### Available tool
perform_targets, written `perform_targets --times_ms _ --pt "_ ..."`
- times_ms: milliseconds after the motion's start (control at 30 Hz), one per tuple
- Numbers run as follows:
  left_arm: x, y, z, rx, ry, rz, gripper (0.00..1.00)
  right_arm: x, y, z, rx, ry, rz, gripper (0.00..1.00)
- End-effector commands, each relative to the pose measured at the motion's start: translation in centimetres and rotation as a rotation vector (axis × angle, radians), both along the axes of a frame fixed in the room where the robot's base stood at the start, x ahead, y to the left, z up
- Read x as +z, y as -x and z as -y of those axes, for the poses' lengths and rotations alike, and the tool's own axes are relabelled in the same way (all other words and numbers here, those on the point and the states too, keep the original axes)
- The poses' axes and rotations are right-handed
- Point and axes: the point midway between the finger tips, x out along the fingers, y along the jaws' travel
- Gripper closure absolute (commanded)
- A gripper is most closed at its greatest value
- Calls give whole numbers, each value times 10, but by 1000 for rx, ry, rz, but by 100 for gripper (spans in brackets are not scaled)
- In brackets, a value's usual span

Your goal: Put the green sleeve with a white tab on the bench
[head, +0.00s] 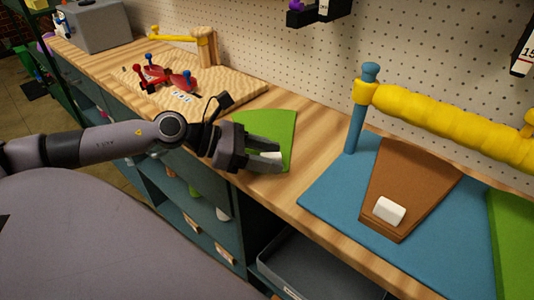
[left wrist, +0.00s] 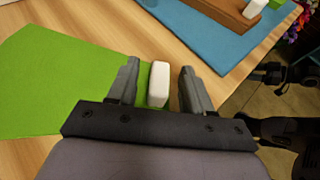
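The green sleeve (head: 277,124) lies flat on the wooden bench (head: 318,148), left of the blue mat; it also shows in the left wrist view (left wrist: 50,85). Its white tab (left wrist: 158,83) stands up at the sleeve's narrow end. My left gripper (head: 268,162) is over that end. Its fingers are open, one on each side of the tab, with a small gap on both sides in the left wrist view (left wrist: 159,88). The gripper hides part of the sleeve and tab in the head view. Dark parts at the right of the left wrist view seem to be my right arm.
A blue mat (head: 325,193) holds a brown sleeve (head: 412,175) with a white tab (head: 389,211). A yellow roll (head: 440,118) on a blue post stands behind. Red tools (head: 165,78) lie on a wooden board farther left. Another green piece (head: 515,235) is at the right edge.

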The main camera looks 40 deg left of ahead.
Motion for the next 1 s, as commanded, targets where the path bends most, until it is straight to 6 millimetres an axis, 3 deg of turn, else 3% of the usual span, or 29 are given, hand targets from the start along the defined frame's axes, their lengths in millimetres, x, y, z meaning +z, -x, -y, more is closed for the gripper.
perform_targets --times_ms 800,1000 --pt "11 19 -21 -1 0 -5 50 2 0 0 0 0 1 45" --pt "19 28 -30 -2 5 -4 50 13 0 0 0 0 0 45"
